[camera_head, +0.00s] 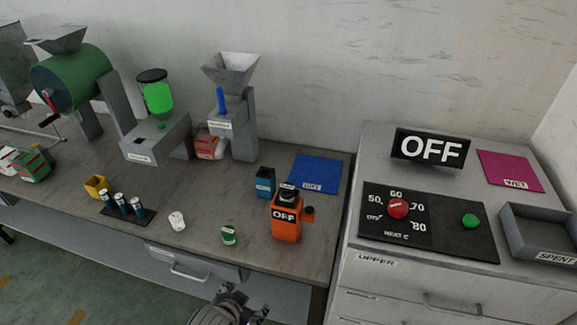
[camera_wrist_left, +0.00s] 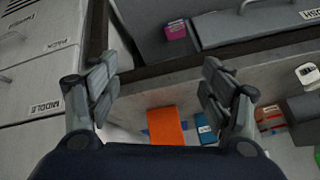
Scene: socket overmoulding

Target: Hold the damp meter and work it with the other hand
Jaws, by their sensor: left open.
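The damp meter appears to be the orange device (camera_head: 287,220) with a dark top, an OFF display and a small knob at its right side, upright near the front right of the bench. It also shows as an orange shape (camera_wrist_left: 165,126) between and beyond the fingers in the left wrist view. My left gripper (camera_head: 240,297) is at the bench's front edge, in front of and left of the device. Its fingers (camera_wrist_left: 158,82) are spread, empty and apart from the device. My right gripper is not in view.
A blue container (camera_head: 265,182) and blue mat (camera_head: 315,173) are behind the device. A green-labelled item (camera_head: 229,235) and white item (camera_head: 177,221) lie to its left. A cabinet with a heater panel (camera_head: 428,222) and SPENT tray (camera_head: 511,228) stands right.

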